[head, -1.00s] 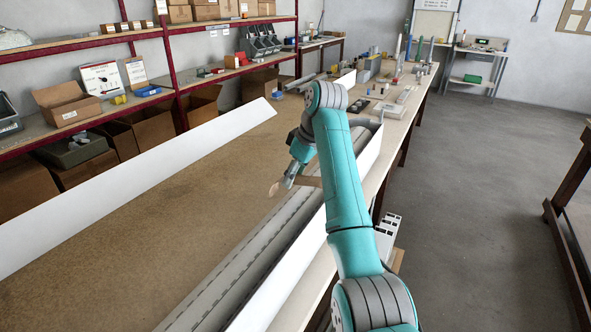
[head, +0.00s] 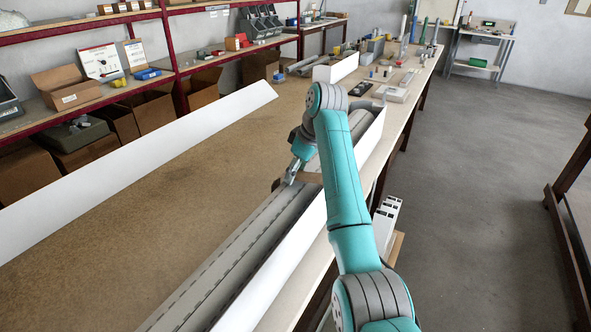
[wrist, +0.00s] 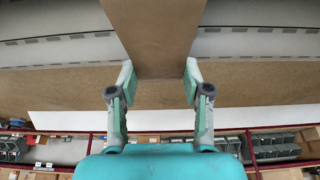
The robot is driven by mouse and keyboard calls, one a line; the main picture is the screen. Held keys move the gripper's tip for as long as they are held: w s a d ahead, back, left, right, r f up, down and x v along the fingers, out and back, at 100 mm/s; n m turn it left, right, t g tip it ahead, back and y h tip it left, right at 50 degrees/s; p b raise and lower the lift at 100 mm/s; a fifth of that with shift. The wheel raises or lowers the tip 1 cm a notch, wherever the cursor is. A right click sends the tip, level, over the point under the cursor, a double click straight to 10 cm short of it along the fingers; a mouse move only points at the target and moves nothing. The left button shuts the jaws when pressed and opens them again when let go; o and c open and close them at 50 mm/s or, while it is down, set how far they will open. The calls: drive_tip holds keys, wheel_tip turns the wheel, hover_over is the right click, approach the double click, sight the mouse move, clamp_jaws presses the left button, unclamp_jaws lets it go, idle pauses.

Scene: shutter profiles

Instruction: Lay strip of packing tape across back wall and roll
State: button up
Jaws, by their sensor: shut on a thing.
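Long grey profiles (head: 235,255) lie side by side in a long white carton on the workbench. One white carton wall (head: 285,262) stands along their right side; a long white panel (head: 140,160) extends at the left. My gripper (head: 291,174) is above the profiles in the head view. In the wrist view, my gripper (wrist: 158,76) is shut on a brown strip of packing tape (wrist: 155,30), its fingertips at the strip's two edges. The strip runs across the grey profiles (wrist: 60,48). My arm hides part of it in the head view; I cannot tell whether it touches the wall.
The brown bench top (head: 215,150) is clear left of the carton. Small items and a white box (head: 335,66) stand farther along the bench. Red-framed shelving (head: 178,70) with cartons lines the back. A grey floor (head: 470,200) is free at right.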

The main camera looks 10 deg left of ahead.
drive_tip(key=shift+f, duration=0.5)
idle(0.3)
drive_tip(key=o, duration=0.8)
drive_tip(key=shift+r, duration=0.1)
drive_tip(key=shift+r, duration=3.25)
drive_tip(key=shift+r, duration=0.1)
